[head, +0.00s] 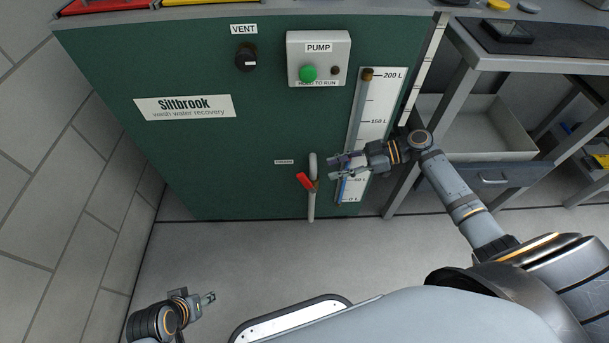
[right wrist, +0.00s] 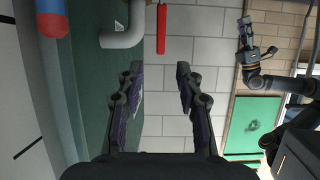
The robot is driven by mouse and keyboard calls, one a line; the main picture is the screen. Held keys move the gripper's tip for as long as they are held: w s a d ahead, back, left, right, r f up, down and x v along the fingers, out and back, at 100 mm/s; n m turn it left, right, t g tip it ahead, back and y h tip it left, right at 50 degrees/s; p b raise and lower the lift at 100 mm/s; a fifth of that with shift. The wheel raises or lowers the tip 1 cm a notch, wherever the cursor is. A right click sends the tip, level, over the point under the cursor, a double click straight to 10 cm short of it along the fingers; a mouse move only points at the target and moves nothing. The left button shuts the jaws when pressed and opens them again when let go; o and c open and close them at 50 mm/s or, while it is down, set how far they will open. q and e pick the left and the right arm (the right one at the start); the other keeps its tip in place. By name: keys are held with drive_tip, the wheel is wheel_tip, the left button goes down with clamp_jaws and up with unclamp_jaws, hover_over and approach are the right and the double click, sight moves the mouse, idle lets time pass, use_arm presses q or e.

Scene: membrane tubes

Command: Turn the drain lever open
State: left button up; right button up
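The drain lever (head: 305,181) is a short red handle on a grey drain pipe (head: 312,204), low on the green cabinet front. In the head view it slants from upper left to lower right. It also shows in the right wrist view as a red bar (right wrist: 161,30), beyond the fingertips. My right gripper (head: 334,167) is just right of the pipe, in front of the level gauge. In the right wrist view its fingers (right wrist: 158,70) are apart with nothing between them. My left gripper (head: 210,298) is low at the left, away from the cabinet; its fingers are too small to judge.
The green cabinet (head: 200,150) carries a vent knob (head: 246,58), a pump box (head: 318,58) with a green button, and a level gauge (head: 369,110). A grey bench (head: 470,80) with a drawer stands at the right. The floor before the cabinet is clear.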

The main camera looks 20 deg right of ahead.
sight(305, 176)
drive_tip(key=b+x, duration=0.1)
drive_tip(key=x, duration=0.9)
drive_tip(key=shift+a+b, duration=0.1)
drive_tip(key=shift+b, duration=0.25)
use_arm(q)
drive_tip(key=shift+w+d+f+t, duration=0.15)
drive_tip(key=shift+f+t, duration=0.15)
drive_tip(key=shift+f, duration=0.15)
drive_tip(key=shift+w+d+f+t, duration=0.15)
drive_tip(key=shift+f+t, duration=0.15)
drive_tip(key=shift+f, duration=0.15)
use_arm(e)
drive_tip(key=shift+c, duration=0.4)
use_arm(q)
drive_tip(key=shift+s, duration=0.1)
use_arm(e)
clamp_jaws()
